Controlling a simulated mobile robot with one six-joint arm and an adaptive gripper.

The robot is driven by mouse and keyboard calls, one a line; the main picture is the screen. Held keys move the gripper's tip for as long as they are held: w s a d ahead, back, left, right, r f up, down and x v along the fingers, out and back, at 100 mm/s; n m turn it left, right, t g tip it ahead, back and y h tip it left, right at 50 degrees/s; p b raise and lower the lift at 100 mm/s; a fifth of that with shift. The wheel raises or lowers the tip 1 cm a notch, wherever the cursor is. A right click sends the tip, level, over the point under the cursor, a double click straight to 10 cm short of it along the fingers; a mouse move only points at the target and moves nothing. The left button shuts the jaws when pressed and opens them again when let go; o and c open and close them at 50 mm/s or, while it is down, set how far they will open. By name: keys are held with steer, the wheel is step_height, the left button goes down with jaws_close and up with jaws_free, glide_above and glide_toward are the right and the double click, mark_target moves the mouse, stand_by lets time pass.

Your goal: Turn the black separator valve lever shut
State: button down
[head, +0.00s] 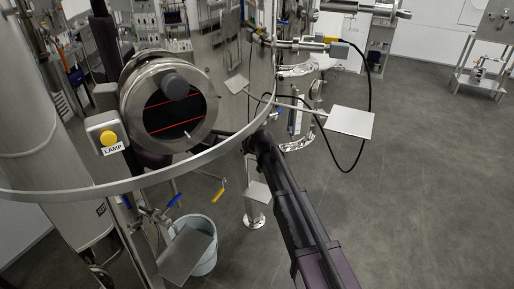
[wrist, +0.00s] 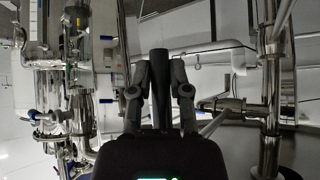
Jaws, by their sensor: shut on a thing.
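In the wrist view a black bar (wrist: 158,66), which looks like the separator valve lever, stands upright between the two fingers of my gripper (wrist: 160,86). The fingers are shut on it, one on each side, and the bar's top end sticks up past them. Its lower part is hidden behind the fingers and gripper body. In the head view my gripper (head: 258,142) is at the end of my dark arm, close to the steel tank and right of the round sight glass. The lever cannot be made out clearly there, and the valve body is hidden.
A round steel sight glass (head: 170,105) and a yellow LAMP button (head: 108,138) are left of my gripper. A curved steel rail (head: 120,187) crosses in front of the tank. A bucket (head: 205,262) stands below. Steel pipes (wrist: 270,95) show at the right. Floor at right is open.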

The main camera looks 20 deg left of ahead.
steer(key=shift+s+a+r, duration=0.1)
steer(key=shift+s+a, duration=0.15)
steer(key=shift+s, duration=0.05)
steer(key=shift+w, duration=0.15)
steer(key=c, duration=0.6)
jaws_free()
steer(key=shift+a+r, duration=0.1)
